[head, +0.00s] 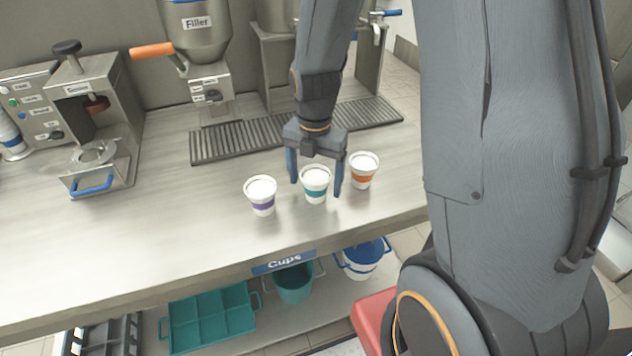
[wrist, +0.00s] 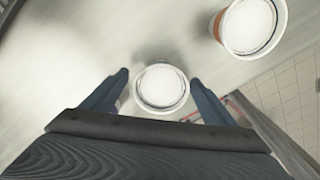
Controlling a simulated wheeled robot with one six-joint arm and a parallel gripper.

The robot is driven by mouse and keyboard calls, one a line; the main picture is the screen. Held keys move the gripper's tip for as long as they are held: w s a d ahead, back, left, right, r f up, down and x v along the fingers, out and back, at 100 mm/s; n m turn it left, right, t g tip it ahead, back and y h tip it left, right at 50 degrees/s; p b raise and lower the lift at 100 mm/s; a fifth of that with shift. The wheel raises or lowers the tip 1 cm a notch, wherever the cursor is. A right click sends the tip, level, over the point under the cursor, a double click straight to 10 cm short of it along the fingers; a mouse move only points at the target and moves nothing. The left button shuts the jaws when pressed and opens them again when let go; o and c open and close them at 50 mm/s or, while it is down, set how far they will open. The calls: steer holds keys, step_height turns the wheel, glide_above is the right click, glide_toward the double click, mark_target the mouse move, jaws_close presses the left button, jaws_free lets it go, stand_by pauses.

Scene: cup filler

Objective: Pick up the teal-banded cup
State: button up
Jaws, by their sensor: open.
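The teal-banded cup (head: 315,184) stands upright on the steel counter (head: 150,225), the middle one of three white cups. My gripper (head: 316,182) is open above and around it, with one blue finger on each side. In the wrist view the round white top of the cup (wrist: 161,88) sits between the two fingertips (wrist: 160,80), with a gap on both sides. A purple-banded cup (head: 261,195) stands to its left and an orange-banded cup (head: 363,171) to its right, close to my right finger.
The orange-banded cup also shows in the wrist view (wrist: 250,27). A drip grate (head: 235,142) lies behind the cups, below the filler (head: 205,75). The counter's front edge, with a "Cups" label (head: 284,262), is near. The counter's left side is mostly clear.

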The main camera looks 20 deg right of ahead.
steer(key=shift+f, duration=1.3)
steer(key=c, duration=1.2)
steer(key=shift+c, duration=0.2)
